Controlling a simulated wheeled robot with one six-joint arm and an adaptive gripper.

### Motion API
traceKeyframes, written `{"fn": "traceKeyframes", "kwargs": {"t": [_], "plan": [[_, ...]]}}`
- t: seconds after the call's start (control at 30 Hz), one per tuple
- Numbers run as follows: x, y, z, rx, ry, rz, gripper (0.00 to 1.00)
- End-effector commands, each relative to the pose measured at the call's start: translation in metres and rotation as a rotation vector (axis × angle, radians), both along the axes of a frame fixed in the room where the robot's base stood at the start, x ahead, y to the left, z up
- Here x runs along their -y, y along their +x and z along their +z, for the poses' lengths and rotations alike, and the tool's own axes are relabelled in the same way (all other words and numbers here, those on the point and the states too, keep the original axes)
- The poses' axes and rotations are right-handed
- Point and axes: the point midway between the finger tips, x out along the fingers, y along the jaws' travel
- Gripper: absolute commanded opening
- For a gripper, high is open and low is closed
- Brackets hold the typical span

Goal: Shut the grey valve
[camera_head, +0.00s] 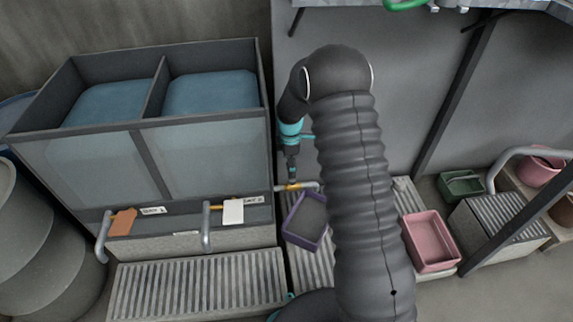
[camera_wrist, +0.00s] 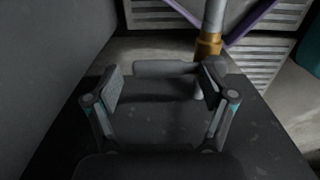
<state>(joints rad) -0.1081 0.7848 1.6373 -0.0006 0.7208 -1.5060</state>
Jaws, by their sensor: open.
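The grey valve has a flat grey handle (camera_wrist: 165,68) beside a brass body (camera_wrist: 208,46) on a grey pipe (camera_wrist: 213,14). In the wrist view the handle points left, roughly square to the pipe. My gripper (camera_wrist: 162,85) is open, its fingertips on either side of the handle's near edge. The right fingertip overlaps the handle's right end in the picture; I cannot tell whether they touch. In the head view my gripper (camera_head: 291,168) points down just above the brass valve body (camera_head: 293,186), and the handle is not clear there.
A tank (camera_head: 205,150) with two blue-filled compartments stands at left. Its front has an orange-brown valve handle (camera_head: 123,222) and a white one (camera_head: 233,211). A purple-rimmed bin (camera_head: 304,240) stands below the grey valve's pipe. A pink bin (camera_head: 430,241) stands on the right.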

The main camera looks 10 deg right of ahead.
Motion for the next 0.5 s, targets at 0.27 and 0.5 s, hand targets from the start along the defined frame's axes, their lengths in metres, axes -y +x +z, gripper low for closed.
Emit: {"fn": "traceKeyframes", "kwargs": {"t": [0.27, 0.5], "plan": [[0.0, 0.001, 0.035, 0.005, 0.0, 0.0, 0.82], [0.0, 0.001, 0.082, 0.003, 0.0, 0.001, 0.82]]}}
